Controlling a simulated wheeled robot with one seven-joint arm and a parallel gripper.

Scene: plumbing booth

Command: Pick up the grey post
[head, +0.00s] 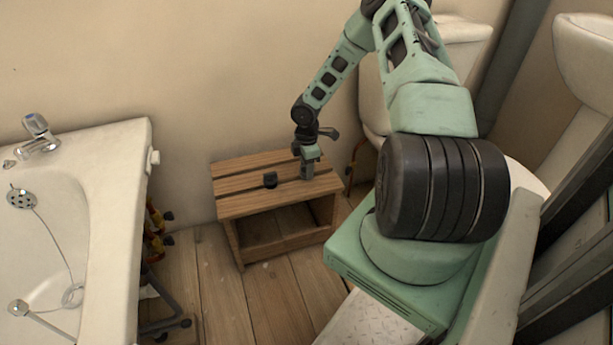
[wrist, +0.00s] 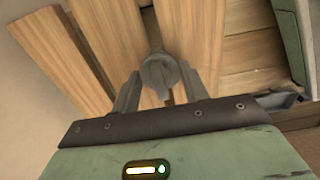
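The grey post (wrist: 159,74) shows in the wrist view as a short, round-topped grey piece by a gap between the slats of the wooden crate (head: 240,205). My gripper (wrist: 158,88) is open, with one finger on each side of the post. The right fingertip looks very close to it; I cannot tell whether it touches. In the head view my gripper (head: 308,172) points down at the right part of the crate top. There the post cannot be told apart from the fingers.
A white bathtub or basin (head: 125,200) is at the left. A toilet (head: 375,100) stands behind my arm, with the wall behind the crate. Floorboards (head: 215,275) in front are clear.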

